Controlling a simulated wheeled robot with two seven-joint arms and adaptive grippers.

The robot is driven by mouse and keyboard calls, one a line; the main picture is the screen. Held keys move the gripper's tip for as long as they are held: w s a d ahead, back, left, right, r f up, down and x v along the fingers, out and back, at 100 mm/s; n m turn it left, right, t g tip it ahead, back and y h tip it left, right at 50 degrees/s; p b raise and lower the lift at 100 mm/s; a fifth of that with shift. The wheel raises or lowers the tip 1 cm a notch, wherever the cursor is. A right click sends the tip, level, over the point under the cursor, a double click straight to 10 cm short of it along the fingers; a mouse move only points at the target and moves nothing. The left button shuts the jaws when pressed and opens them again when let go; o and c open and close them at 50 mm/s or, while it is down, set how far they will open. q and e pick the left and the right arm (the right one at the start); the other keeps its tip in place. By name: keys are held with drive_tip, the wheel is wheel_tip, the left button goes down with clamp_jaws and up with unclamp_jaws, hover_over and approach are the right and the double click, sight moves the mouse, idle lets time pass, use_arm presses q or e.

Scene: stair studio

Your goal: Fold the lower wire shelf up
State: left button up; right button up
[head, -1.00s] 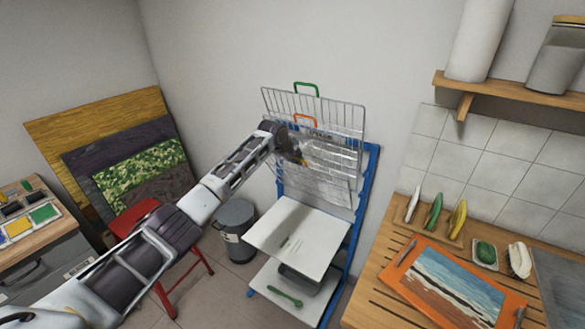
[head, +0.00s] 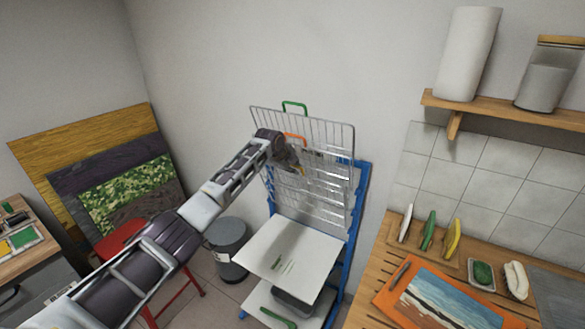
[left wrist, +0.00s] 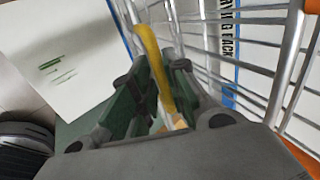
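A blue-framed drying rack (head: 360,200) stands against the wall. Its upper wire shelf (head: 335,135), with a green handle (head: 294,104), is upright. An orange handle (head: 296,137) shows behind the bars. The wires of the lower shelf (head: 325,203) overlap those bars, so its exact angle is hard to tell. My left gripper (head: 292,168) is at the rack's front. In the left wrist view its green-grey fingers (left wrist: 158,92) close around a yellow handle (left wrist: 152,58), with wire bars beside it. My right gripper is not in view.
Below the wires, a white sheet (head: 290,243) lies on a rack level, with a dark tray and green utensil lower down. A grey bin (head: 228,240) and red stool (head: 120,240) stand left. A wooden counter (head: 385,265) stands right.

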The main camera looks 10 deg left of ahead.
use_arm(q)
drive_tip(key=shift+o, duration=0.8)
drive_tip(key=shift+r, duration=0.15)
drive_tip(key=v, duration=1.1)
drive_tip(key=shift+s+r, duration=0.2)
drive_tip(key=shift+s, duration=0.1)
